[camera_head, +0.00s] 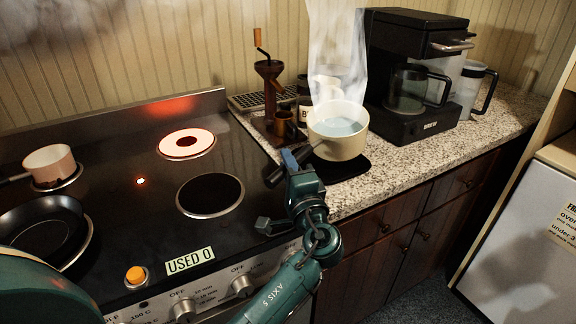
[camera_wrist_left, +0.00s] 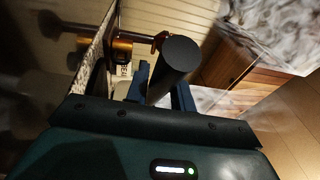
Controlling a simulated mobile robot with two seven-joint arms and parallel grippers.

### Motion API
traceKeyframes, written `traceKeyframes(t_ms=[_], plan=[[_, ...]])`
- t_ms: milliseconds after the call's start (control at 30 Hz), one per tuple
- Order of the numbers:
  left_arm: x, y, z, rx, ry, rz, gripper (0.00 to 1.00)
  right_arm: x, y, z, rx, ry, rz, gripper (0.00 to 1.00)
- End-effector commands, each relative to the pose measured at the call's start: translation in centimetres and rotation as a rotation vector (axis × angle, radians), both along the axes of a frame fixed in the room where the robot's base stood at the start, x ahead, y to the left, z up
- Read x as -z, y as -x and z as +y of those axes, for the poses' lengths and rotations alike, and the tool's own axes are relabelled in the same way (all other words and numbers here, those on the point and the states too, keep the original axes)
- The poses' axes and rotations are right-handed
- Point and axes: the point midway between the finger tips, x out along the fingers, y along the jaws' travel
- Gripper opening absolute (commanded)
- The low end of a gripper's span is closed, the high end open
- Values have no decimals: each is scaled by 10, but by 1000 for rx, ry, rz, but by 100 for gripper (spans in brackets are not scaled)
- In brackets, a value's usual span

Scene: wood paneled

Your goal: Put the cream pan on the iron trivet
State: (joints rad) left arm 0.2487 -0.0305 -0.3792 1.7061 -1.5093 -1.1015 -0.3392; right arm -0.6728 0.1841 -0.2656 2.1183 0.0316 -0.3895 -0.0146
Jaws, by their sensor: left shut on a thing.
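The cream pan (camera_head: 352,145), with pale liquid inside and steam rising from it, is upright at the left end of the granite counter. The iron trivet (camera_head: 347,172), a flat black plate, shows under and in front of the pan; I cannot tell whether the pan touches it or hovers just above. My left gripper (camera_head: 290,162) is shut on the pan's black handle, which points front-left. In the left wrist view the handle (camera_wrist_left: 176,62) stands between the blue fingers. My right gripper is not in view.
A black coffee maker (camera_head: 408,70) stands right of the pan. A coffee grinder (camera_head: 268,80), copper cup (camera_head: 285,125) and dark jar (camera_head: 306,107) crowd behind and left. The stove (camera_head: 120,215) has a glowing burner (camera_head: 187,143), a small pot (camera_head: 50,163) and a black frying pan (camera_head: 40,228).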

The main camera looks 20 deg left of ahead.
Motion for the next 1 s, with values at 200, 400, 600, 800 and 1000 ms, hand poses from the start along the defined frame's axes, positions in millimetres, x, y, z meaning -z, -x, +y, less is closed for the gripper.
traceKeyframes(t_ms=[200, 400, 600, 800, 1000], plan=[[3, 0, 0, 1, 1, -8, 0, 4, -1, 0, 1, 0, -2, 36], [4, 0, 0, 1, 1, -8, 0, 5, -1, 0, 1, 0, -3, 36], [3, 0, 0, 1, 1, -8, 26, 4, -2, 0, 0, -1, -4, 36], [5, 0, 0, 1, 1, -3, 43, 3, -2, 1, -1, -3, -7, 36], [5, 0, 0, 0, 0, -1, 49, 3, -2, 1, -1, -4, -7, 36]])
